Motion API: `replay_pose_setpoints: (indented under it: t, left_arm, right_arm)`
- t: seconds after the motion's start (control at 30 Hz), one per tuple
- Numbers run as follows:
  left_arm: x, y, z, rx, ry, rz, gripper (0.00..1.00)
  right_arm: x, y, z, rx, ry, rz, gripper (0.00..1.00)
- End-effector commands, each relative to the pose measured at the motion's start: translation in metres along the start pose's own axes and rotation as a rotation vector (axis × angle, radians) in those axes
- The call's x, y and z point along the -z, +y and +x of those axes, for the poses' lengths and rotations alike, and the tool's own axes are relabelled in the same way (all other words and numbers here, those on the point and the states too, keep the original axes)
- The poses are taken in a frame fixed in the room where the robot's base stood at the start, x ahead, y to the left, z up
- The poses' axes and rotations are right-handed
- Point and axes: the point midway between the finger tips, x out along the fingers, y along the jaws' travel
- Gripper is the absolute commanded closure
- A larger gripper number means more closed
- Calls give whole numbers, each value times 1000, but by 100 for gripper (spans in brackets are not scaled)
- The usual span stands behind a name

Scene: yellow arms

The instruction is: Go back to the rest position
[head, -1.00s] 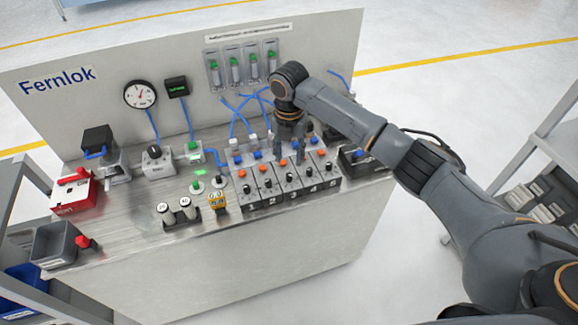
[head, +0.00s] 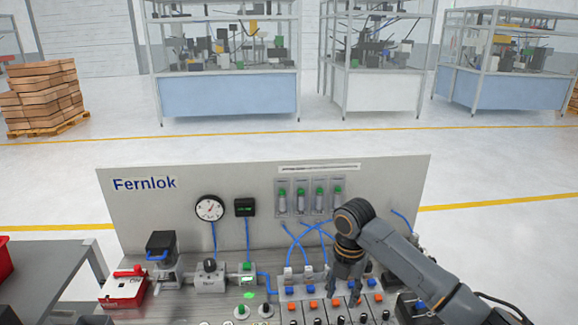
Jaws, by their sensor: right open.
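My right gripper (head: 346,290) points down over the row of valve blocks (head: 318,308) with blue and orange buttons. Its two fingers are apart, and I see nothing between them. Whether the fingertips touch a block, I cannot tell. My right arm reaches in from the lower right. My left gripper is out of view.
The grey Fernlok panel (head: 150,215) stands behind the bench, with a round gauge (head: 210,208), a black display (head: 245,207) and several green-topped cylinders (head: 301,199). A red box (head: 123,290) sits at the left. Blue hoses run near the gripper. Caged workstations (head: 228,95) and stacked boxes (head: 40,95) stand far behind.

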Motion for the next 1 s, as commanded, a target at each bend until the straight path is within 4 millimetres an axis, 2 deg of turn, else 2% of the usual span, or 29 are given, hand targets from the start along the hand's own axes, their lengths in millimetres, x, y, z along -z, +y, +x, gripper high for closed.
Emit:
replay_pose_setpoints:
  t: [0.03, 0.2, 0.4, 0.57, 0.7, 0.8, 1.0]
  left_arm:
    - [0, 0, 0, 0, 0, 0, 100]
    - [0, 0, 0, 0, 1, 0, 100]
    - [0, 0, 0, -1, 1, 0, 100]
    - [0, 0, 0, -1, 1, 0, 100]
    - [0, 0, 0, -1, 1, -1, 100]
    - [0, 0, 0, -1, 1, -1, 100]
    - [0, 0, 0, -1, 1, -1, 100]
  right_arm:
    - [16, 1, 17, -9, 14, 32, 60]
    - [77, 2, 66, -81, 50, 272, 60]
    - [140, -13, 102, -178, 110, 665, 60]
    - [178, -41, 117, -238, 161, 1034, 60]
    - [202, -78, 122, -275, 189, 1390, 60]
    - [213, -108, 122, -295, 190, 1623, 60]
    - [224, -155, 116, -324, 168, 1947, 60]
